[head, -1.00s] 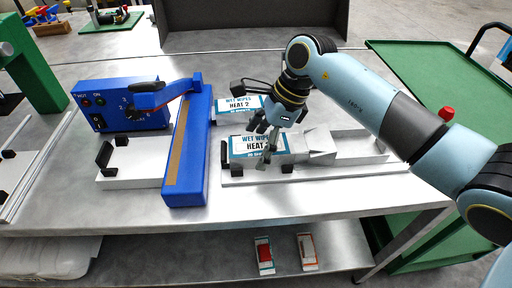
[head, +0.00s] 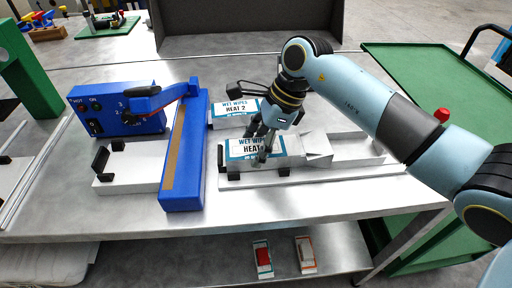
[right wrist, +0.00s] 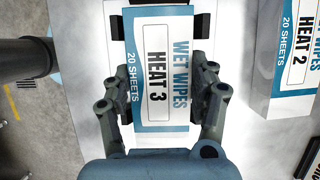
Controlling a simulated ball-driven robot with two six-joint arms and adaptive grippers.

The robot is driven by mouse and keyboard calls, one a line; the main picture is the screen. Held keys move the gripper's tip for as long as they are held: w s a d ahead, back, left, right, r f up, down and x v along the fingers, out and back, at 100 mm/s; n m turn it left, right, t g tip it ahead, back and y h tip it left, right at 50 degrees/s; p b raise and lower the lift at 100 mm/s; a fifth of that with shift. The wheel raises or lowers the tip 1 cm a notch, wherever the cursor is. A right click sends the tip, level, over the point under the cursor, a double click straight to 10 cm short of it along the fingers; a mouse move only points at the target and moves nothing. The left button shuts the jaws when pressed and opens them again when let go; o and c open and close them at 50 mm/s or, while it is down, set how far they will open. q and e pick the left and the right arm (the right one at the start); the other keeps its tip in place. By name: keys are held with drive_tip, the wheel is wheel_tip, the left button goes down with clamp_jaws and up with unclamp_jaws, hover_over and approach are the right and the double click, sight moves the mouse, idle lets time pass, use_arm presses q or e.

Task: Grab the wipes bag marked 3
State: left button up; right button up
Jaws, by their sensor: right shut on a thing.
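The wipes bag marked HEAT 3 (right wrist: 160,75) is white with blue bands and lies flat in the white holder. In the right wrist view my right gripper (right wrist: 164,100) has one finger on each side of it and is shut on it. In the head view the same bag (head: 287,147) is partly covered by the right gripper (head: 262,147), so its number is hidden. The wipes bag marked HEAT 2 (head: 236,107) lies behind it, apart from the gripper; it also shows at the right wrist view's right edge (right wrist: 290,60). My left gripper is not in view.
A blue sealer (head: 186,150) with a control box (head: 112,112) stands left of the bags. The white holder (head: 330,180) extends right on the metal table (head: 300,205). A green cart (head: 425,75) stands at right. Two small packs (head: 262,258) lie on the lower shelf.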

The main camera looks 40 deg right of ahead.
sight(251, 148)
drive_tip(key=shift+r, duration=0.75)
drive_tip(key=shift+b+v, duration=0.4)
drive_tip(key=shift+v, duration=0.8)
drive_tip(key=s+d+r, duration=0.5)
drive_tip(key=s+r, duration=0.2)
drive_tip(key=s, duration=0.2)
drive_tip(key=shift+d, duration=0.3)
